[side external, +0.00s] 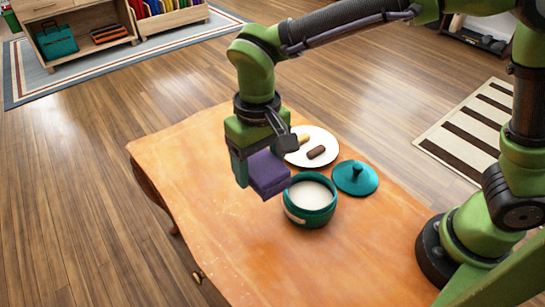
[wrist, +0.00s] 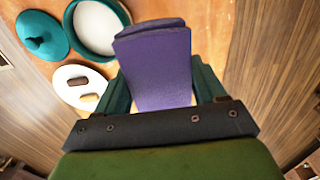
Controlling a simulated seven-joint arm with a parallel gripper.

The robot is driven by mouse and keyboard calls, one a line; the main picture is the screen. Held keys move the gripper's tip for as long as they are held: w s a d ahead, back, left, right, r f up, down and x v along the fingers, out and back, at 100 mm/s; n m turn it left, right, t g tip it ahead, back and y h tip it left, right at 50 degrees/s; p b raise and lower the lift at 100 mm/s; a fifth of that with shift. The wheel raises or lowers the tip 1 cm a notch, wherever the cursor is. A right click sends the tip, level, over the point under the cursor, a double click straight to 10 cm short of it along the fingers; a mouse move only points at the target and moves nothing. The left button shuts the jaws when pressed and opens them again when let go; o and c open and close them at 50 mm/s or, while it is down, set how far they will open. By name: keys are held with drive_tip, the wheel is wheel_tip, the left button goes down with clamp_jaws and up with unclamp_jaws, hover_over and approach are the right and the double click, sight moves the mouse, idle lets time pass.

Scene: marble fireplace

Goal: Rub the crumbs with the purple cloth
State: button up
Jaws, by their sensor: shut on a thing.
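The purple cloth (side external: 267,174) is folded into a thick pad. My gripper (side external: 255,178) is shut on it and holds it over the wooden table, left of the teal jar; whether the cloth touches the table I cannot tell. In the wrist view the cloth (wrist: 158,65) sits between the two teal fingers (wrist: 160,85) and sticks out past them. Small pale specks, perhaps the crumbs (side external: 205,212), lie on the table's left front part. They are faint and hard to make out.
A teal jar (side external: 298,216) with white contents stands open on the table (side external: 360,265). Its teal lid (side external: 356,180) lies to its right. A white plate (side external: 328,143) with brown and tan pieces is behind. The table's left and front areas are free of large objects.

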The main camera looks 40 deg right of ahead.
hover_over(243, 203)
drive_tip(key=w, duration=0.3)
wheel_tip(243, 203, down, 2)
drive_tip(key=shift+a+f, duration=0.1)
drive_tip(key=shift+f, duration=5.85)
drive_tip(key=shift+a+f, duration=0.45)
drive_tip(key=shift+f, duration=0.1)
drive_tip(key=shift+a, duration=3.4)
drive_tip(key=shift+d, duration=3.8)
drive_tip(key=shift+s, duration=1.4)
drive_tip(key=shift+s+a, duration=0.1)
drive_tip(key=shift+a, duration=3.55)
drive_tip(key=shift+d, duration=3.8)
wheel_tip(243, 203, up, 8)
